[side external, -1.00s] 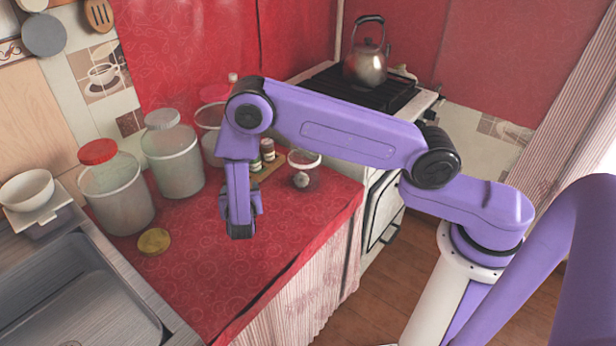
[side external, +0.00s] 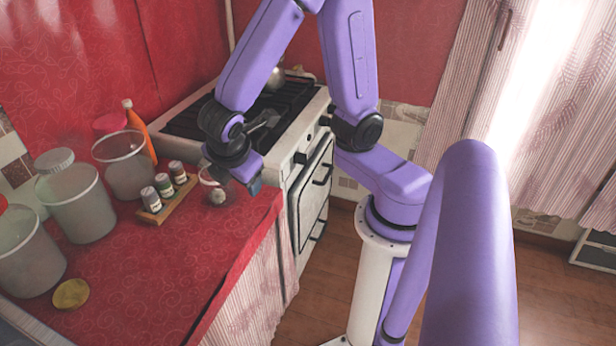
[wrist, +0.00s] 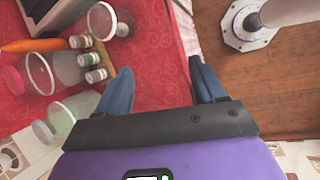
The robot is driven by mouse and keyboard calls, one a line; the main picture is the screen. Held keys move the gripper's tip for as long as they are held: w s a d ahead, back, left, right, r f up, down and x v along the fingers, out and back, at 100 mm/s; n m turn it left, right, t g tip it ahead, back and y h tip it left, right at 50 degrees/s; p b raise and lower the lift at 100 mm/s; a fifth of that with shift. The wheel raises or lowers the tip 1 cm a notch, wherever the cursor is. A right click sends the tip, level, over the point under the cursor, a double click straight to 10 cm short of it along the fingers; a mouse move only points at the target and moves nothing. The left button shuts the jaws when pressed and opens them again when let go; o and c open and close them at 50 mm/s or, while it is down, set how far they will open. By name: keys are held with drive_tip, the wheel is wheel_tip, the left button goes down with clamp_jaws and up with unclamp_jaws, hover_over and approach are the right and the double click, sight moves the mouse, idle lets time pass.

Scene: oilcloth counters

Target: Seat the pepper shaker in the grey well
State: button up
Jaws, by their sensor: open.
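Three small shakers or jars (side external: 163,185) with pale lids stand on a wooden rack (side external: 182,208) on the red counter. They also show in the wrist view (wrist: 88,60), at upper left, with labels too small to read. I cannot tell which one is the pepper shaker. I cannot make out the grey well in either current view. My gripper (wrist: 160,68) is open and empty, with its fingers over the counter's front edge. In the side view it hangs beside a clear glass bowl (side external: 206,184), to the right of the rack, partly covering that bowl.
The clear bowl holds a small whitish thing (side external: 218,196). Large jars (side external: 80,205) and an orange bottle (side external: 141,130) stand left of and behind the rack. The stove (side external: 290,135) is close behind my gripper. Red counter in front of the rack is free, apart from a gold lid (side external: 70,293).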

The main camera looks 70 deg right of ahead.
drive_tip(key=s+r+m+g+y, duration=0.2)
drive_tip(key=s+y, duration=0.3)
drive_tip(key=s, duration=0.9)
drive_tip(key=shift+d+r+m+g, duration=0.2)
drive_tip(key=shift+r+m+g, duration=0.1)
drive_tip(key=shift+r+m, duration=0.3)
